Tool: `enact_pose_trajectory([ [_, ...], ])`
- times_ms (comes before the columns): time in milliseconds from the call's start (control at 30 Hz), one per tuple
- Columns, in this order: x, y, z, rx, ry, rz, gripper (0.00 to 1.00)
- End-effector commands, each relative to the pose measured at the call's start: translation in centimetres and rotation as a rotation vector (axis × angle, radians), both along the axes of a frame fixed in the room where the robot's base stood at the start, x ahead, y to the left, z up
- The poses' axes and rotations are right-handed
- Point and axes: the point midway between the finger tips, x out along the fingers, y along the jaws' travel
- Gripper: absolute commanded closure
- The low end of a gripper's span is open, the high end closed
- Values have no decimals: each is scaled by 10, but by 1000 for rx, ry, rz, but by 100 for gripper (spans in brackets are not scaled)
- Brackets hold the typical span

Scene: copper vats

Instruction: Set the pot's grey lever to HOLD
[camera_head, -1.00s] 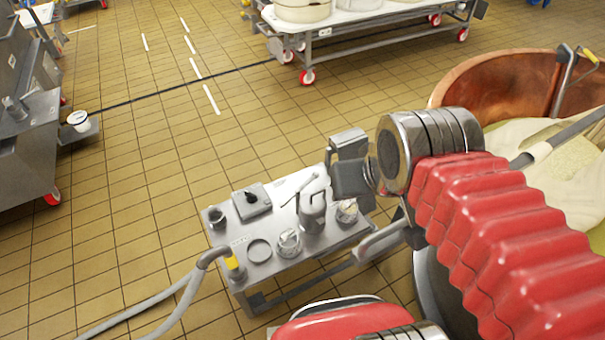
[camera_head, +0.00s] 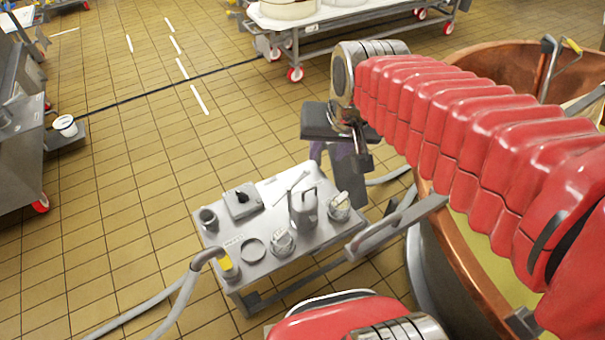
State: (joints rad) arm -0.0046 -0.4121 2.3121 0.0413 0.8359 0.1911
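A small steel table (camera_head: 272,225) stands on the floor in the middle of the view. A grey metal pot (camera_head: 303,208) with an upright handle stands near its right side. I cannot make out a separate grey lever or a HOLD mark on it. My gripper (camera_head: 354,172) hangs down at the end of my red-sleeved arm, at the table's right end, up and right of the pot and apart from it in the picture. Its dark fingers are seen edge-on, so their opening is unclear. Nothing is visibly held.
A copper vat (camera_head: 505,62) stands right.

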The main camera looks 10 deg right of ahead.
Motion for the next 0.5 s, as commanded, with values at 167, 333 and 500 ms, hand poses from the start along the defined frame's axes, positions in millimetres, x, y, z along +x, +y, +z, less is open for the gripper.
enact_pose_trajectory([
  [167, 37, -1, -14, 42, 39, -71, 68],
  [333, 70, -1, -32, 80, 73, -141, 68],
  [500, 103, -3, -54, 115, 107, -211, 68],
])
